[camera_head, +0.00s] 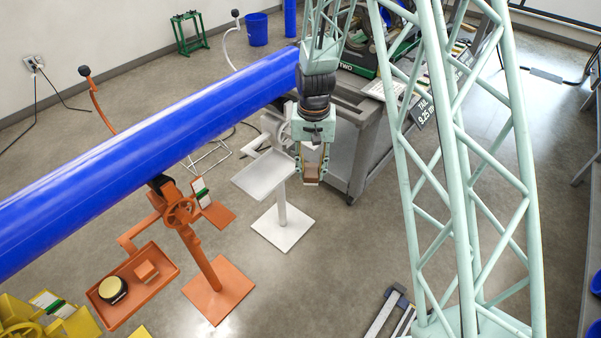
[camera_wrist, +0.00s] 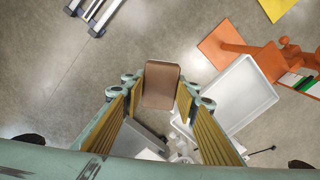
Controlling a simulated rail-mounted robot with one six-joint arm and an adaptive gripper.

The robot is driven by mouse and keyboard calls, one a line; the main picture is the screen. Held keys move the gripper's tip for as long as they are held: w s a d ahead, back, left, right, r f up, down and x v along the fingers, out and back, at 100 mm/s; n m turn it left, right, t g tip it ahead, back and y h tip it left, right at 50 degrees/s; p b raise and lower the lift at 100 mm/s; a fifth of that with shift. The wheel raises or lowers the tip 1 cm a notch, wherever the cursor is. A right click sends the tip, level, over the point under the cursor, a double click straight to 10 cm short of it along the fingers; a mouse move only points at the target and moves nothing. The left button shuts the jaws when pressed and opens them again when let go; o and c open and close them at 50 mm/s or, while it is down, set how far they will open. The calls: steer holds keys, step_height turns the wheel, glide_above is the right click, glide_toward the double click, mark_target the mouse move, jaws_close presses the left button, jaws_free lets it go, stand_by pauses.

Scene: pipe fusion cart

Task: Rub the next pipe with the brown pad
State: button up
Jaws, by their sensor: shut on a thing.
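My gripper (camera_head: 312,176) hangs beside the end of a long blue pipe, above the floor to the right of the white stand. It is shut on a brown pad (camera_wrist: 161,85), which sits between the fingertips in the wrist view. The pad also shows at the fingertips in the head view (camera_head: 312,172). The large blue pipe (camera_head: 150,145) runs from the left edge to the upper middle, over the orange stand (camera_head: 202,265) and near the white stand (camera_head: 282,213). The pad is apart from the pipe.
The white stand's tray (camera_wrist: 236,97) is empty. The orange tray (camera_head: 112,318) holds an orange block (camera_head: 146,271) and a round black-and-yellow item (camera_head: 113,290). A grey cart (camera_head: 357,160) stands right of my gripper. A blue bin (camera_head: 257,30) is at the back wall.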

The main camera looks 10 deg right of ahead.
steer(key=shift+w+d+r+n+p, duration=0.1)
steer(key=shift+w+d+n+p, duration=0.15)
steer(key=shift+d+n, duration=0.35)
steer(key=shift+w+d+r+n+p, duration=0.1)
steer(key=shift+w+d+n+p, duration=0.2)
steer(key=shift+d, duration=0.6)
steer(key=shift+w+d+r+n+p, duration=0.1)
steer(key=shift+d+n+p, duration=0.35)
steer(key=shift+d, duration=0.3)
